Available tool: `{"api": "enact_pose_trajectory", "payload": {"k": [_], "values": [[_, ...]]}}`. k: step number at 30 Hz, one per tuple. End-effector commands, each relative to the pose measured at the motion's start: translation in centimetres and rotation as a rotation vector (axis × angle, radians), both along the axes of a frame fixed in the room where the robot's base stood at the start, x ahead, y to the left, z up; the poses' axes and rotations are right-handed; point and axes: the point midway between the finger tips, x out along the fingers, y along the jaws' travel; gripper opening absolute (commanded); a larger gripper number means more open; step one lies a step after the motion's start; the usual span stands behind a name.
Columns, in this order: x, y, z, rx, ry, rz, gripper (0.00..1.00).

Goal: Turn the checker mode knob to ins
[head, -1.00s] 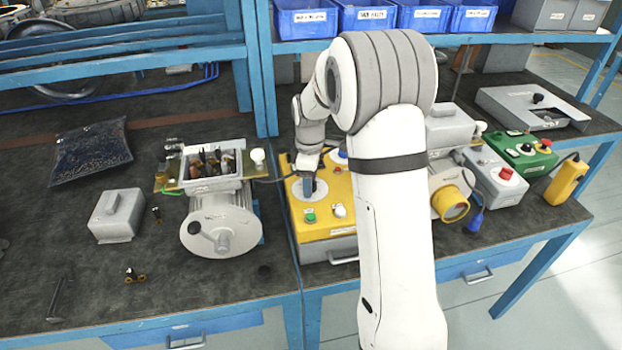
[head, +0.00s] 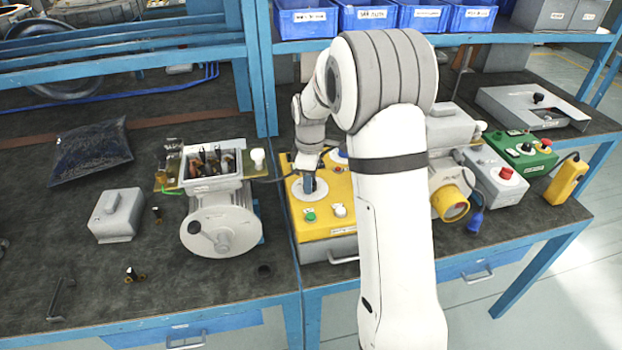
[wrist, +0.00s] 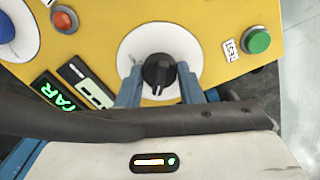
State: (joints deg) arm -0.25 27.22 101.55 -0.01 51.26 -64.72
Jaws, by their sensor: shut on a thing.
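The checker (head: 330,222) is a yellow-topped box on the bench, partly hidden behind my arm in the head view. Its black mode knob (wrist: 158,72) sits on a round white dial (wrist: 180,48) in the wrist view. My gripper (wrist: 160,88) has its blue fingers on both sides of the knob and is shut on it. In the head view my gripper (head: 309,182) is down at the dial. The knob's white mark points toward the bottom of the wrist view. I cannot read any mode labels around the dial.
A green button (wrist: 258,40) marked TEST, an orange-red button (wrist: 64,19) and a blue part (wrist: 5,28) flank the dial. A lit green display (wrist: 62,96) is partly covered by my gripper. A motor with an open terminal box (head: 218,222) stands left of the checker.

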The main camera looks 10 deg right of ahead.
Motion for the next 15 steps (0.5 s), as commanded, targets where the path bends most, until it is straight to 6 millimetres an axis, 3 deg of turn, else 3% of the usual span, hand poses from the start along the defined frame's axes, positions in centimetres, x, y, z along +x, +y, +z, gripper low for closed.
{"api": "enact_pose_trajectory", "payload": {"k": [15], "values": [[0.07, 0.01, 0.01, 0.001, -0.003, -0.393, 0.11]]}}
